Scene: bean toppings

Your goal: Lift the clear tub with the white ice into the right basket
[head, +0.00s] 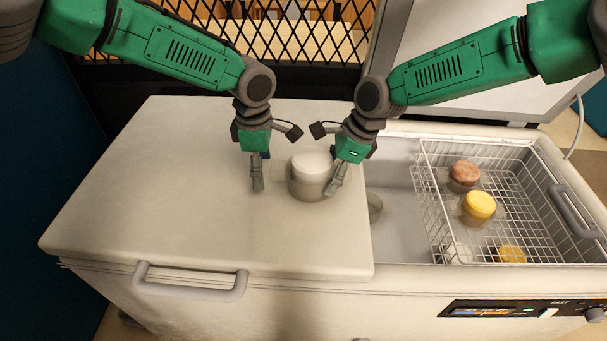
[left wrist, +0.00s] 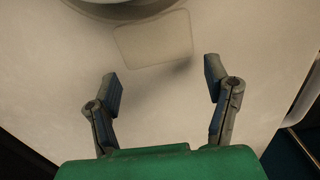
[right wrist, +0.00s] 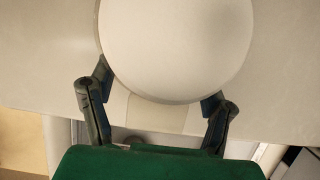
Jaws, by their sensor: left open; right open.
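The clear tub with white ice (head: 310,172) stands upright on the closed left part of the freezer lid, its round white top filling much of the right wrist view (right wrist: 175,45). My right gripper (head: 347,177) is open at the tub's right side, and its fingers reach to either side of the tub's near edge in the right wrist view. Whether they touch it I cannot tell. My left gripper (head: 257,182) is open and empty, left of the tub and apart from it, above the lid. The right basket (head: 432,205) is a white wire basket hanging in the open right part of the freezer.
In the basket are a tub with a brown top (head: 464,175), a tub with a yellow top (head: 478,206) and more tubs at its near end. Another round container (head: 374,206) sits inside the freezer left of the basket. The left lid (head: 150,200) is otherwise clear.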

